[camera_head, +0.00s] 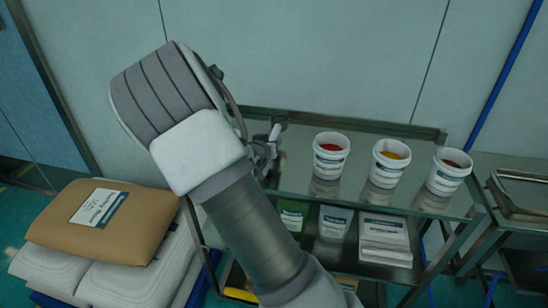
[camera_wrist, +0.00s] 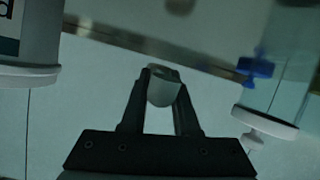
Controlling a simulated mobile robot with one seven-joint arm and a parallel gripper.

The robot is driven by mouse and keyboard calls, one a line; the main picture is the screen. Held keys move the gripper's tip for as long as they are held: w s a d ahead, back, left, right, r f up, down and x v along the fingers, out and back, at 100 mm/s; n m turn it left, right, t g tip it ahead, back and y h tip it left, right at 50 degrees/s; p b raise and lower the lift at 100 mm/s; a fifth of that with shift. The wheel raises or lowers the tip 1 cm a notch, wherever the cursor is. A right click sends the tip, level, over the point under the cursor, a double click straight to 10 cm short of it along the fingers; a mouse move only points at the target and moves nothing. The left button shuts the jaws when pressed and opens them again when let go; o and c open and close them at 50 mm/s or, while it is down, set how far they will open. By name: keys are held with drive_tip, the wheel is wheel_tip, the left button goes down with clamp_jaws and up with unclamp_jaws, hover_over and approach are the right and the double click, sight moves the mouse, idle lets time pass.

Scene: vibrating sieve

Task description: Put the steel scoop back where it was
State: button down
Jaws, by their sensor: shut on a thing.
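My gripper (camera_wrist: 163,85) is shut on a small grey, rounded metal piece, which looks like the steel scoop (camera_wrist: 164,92), between its fingertips in the wrist view. In the head view my gripper (camera_head: 265,152) is mostly hidden behind my arm, at the left end of the steel table's top. A bright metal bit of the scoop (camera_head: 275,132) shows there. I cannot tell whether the scoop touches the tabletop.
A brown sack (camera_head: 104,220) lies on white sacks at left. A clear container (camera_wrist: 278,85) stands right in the wrist view.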

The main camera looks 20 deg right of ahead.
sight(272, 162)
drive_tip(key=shift+f+b, duration=0.3)
drive_tip(key=shift+f, duration=2.1)
drive_tip(key=shift+f, duration=0.15)
drive_tip(key=c, duration=0.7)
unclamp_jaws()
drive_tip(key=shift+o, duration=0.2)
